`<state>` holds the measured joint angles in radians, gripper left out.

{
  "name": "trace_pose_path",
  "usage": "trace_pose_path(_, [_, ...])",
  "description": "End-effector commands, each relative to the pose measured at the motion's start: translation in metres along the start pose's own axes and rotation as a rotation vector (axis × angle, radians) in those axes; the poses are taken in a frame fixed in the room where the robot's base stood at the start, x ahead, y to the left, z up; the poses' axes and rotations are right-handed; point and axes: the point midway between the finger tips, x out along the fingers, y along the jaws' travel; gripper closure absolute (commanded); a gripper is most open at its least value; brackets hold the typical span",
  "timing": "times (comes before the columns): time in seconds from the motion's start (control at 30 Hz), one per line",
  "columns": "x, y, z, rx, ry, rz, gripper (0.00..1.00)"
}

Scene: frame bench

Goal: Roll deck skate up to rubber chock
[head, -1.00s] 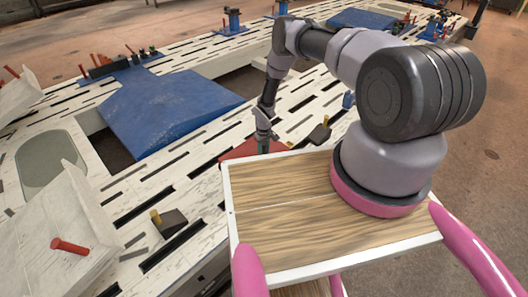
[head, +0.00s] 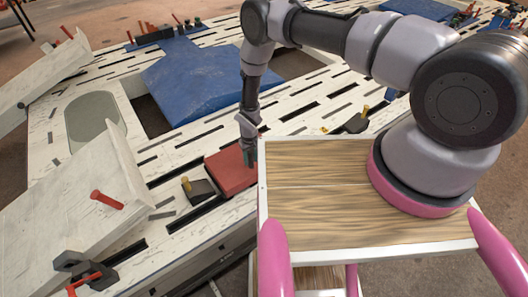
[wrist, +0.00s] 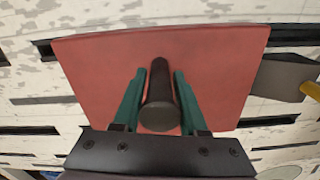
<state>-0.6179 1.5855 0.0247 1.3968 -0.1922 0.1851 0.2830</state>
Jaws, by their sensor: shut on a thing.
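The deck skate (head: 230,172) is a flat red plate on the slotted white bench, partly hidden by my gripper and my wooden deck in the head view. In the wrist view the skate (wrist: 105,75) has a dark upright post (wrist: 160,95). My gripper (wrist: 160,73) is shut on this post, a green finger on each side; in the head view my gripper (head: 248,152) is above the skate. The rubber chock (head: 200,192), a black wedge with a yellow peg, is close at the skate's left; it also shows in the wrist view (wrist: 280,76). Contact is unclear.
Another dark wedge with a yellow peg (head: 357,122) sits to the right. A blue panel (head: 200,75) lies behind the skate. Slots run across the bench.

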Motion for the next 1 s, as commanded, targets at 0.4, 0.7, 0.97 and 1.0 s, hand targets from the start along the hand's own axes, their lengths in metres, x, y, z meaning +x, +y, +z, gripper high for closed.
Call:
trace_pose_path(0.4, [0.0,-0.033,0.006,-0.002,-0.002,-0.004,1.0])
trace_pose_path(0.7, [0.0,-0.034,0.005,-0.003,0.0,-0.005,0.43])
trace_pose_path(0.97, [0.001,-0.032,0.006,-0.002,-0.003,-0.004,0.38])
trace_pose_path(1.0, [0.001,-0.032,0.006,-0.001,-0.003,-0.004,0.38])
